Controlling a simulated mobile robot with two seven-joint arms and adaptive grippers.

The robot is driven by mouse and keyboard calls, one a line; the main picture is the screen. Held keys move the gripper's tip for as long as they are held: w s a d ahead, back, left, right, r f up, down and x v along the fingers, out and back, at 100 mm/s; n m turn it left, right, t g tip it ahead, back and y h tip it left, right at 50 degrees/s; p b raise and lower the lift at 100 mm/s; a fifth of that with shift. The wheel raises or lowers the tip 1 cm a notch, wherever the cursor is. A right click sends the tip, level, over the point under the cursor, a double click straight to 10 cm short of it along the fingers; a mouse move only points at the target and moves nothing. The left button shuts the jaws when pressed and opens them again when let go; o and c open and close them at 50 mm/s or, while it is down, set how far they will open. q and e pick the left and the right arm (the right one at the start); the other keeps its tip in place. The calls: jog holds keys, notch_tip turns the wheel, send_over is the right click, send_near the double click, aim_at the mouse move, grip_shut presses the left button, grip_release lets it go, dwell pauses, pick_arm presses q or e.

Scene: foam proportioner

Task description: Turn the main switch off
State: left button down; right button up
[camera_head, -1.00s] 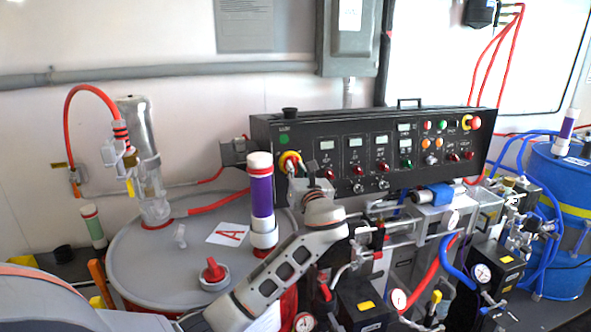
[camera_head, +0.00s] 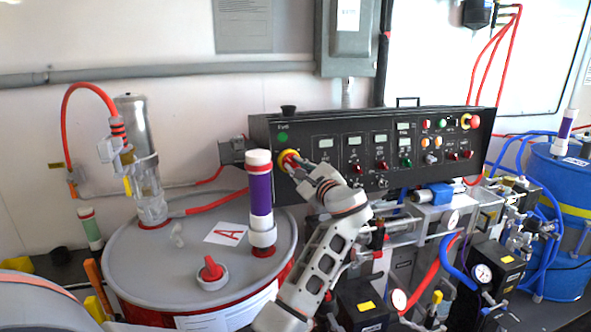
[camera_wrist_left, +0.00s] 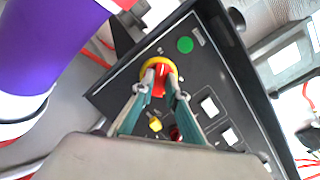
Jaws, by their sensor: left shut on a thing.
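The main switch is a red knob on a yellow ring (camera_head: 284,157), at the left end of the black control panel (camera_head: 450,150). In the left wrist view the red knob (camera_wrist_left: 159,79) sits between my fingertips, with its yellow ring (camera_wrist_left: 146,70) around it. My left gripper (camera_head: 296,165) is at the switch and shut on the knob; its fingertips also show in the left wrist view (camera_wrist_left: 159,73). In the head view the gripper hides most of the knob. My right gripper is not in view.
A purple cylinder with white ends (camera_head: 260,190) stands on the grey drum lid (camera_head: 130,245), left of my left arm. It also shows close by in the left wrist view (camera_wrist_left: 45,40). Pipes, gauges and hoses crowd the area below the panel.

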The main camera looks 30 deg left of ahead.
pick_arm(q)
jog(key=shift+n, duration=0.7)
jog(key=c, duration=2)
grip_release()
jog(key=v, duration=0.7)
jog(key=shift+s+d, duration=0.1)
jog(key=shift+d, duration=0.2)
